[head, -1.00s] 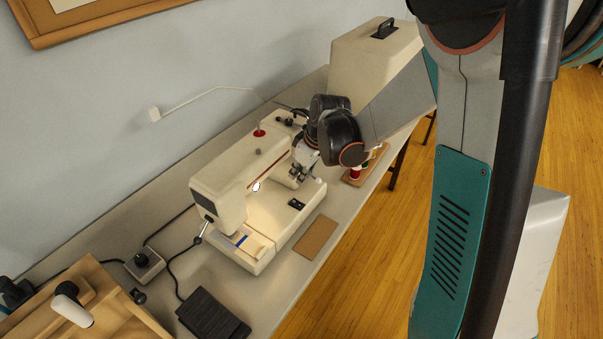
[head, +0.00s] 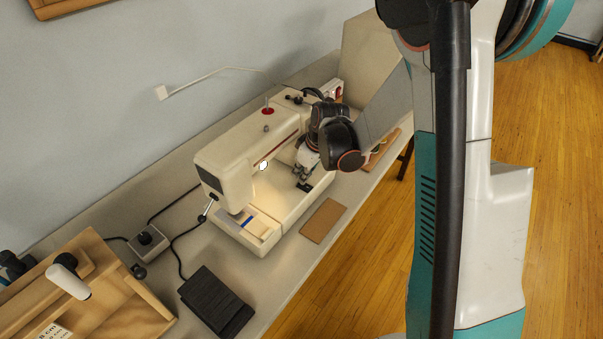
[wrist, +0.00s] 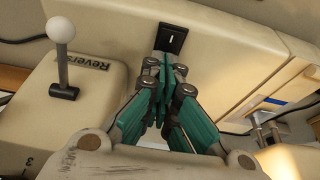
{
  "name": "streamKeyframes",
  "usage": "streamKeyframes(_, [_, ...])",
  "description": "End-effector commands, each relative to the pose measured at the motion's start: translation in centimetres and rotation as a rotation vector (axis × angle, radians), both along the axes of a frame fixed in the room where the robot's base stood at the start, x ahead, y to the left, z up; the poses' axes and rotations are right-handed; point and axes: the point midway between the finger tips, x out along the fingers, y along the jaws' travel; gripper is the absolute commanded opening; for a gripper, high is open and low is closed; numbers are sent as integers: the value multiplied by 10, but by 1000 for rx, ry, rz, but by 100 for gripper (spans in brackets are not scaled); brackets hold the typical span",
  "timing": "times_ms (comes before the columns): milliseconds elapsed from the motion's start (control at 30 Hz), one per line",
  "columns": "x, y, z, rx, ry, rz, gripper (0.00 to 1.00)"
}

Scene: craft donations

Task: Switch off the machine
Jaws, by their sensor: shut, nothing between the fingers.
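The machine is a cream sewing machine (head: 228,160) on the long table, with its lamp (head: 263,165) glowing under the arm. A black rocker switch (wrist: 171,39) marked "I" is on a cream face of the machine in the wrist view. It seems to be the dark patch (head: 306,187) below my fingers in the head view, partly hidden.
A white-knobbed lever (wrist: 62,60) marked "Reverse" stands left of my fingers. A brown card (head: 323,220), a black pedal (head: 215,302), a small knob box (head: 149,242) and a wooden box (head: 95,245) are also on the table.

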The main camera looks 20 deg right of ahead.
Motion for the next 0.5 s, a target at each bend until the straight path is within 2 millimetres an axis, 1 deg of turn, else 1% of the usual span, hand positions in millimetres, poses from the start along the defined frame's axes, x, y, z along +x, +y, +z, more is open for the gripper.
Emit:
streamKeyframes(133, [5,4,-10,-48,67,4,0])
streamKeyframes(500, [1,1,-9,-48,68,0,0])
